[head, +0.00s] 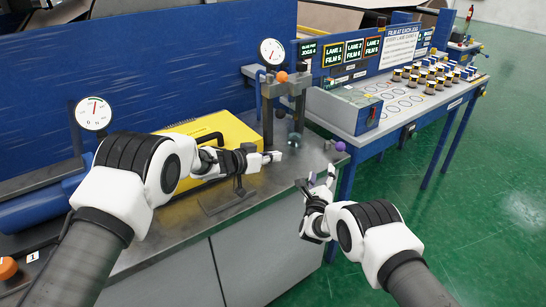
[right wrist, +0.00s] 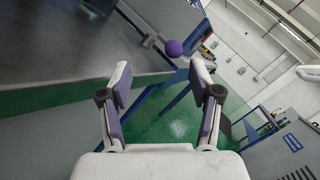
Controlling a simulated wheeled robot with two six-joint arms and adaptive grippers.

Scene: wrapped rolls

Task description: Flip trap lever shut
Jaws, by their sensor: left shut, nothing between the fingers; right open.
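A purple ball knob (head: 340,146) on a short lever sits at the right edge of the grey bench, and it also shows in the right wrist view (right wrist: 174,48). An orange ball knob (head: 282,77) tops a dark post fixture (head: 270,108) with a gauge. No label shows which knob is the trap lever's. My right gripper (head: 322,178) is open and empty, just below and left of the purple knob, apart from it. In the right wrist view the knob is beyond and between the open fingers (right wrist: 163,90). My left gripper (head: 275,156) is shut and empty over the bench, in front of the post fixture.
A yellow case (head: 215,135) lies on the bench behind my left arm. A second gauge (head: 93,114) stands at left. A blue-framed table (head: 400,105) with jars and lane signs is at right. The green floor (head: 480,200) is clear.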

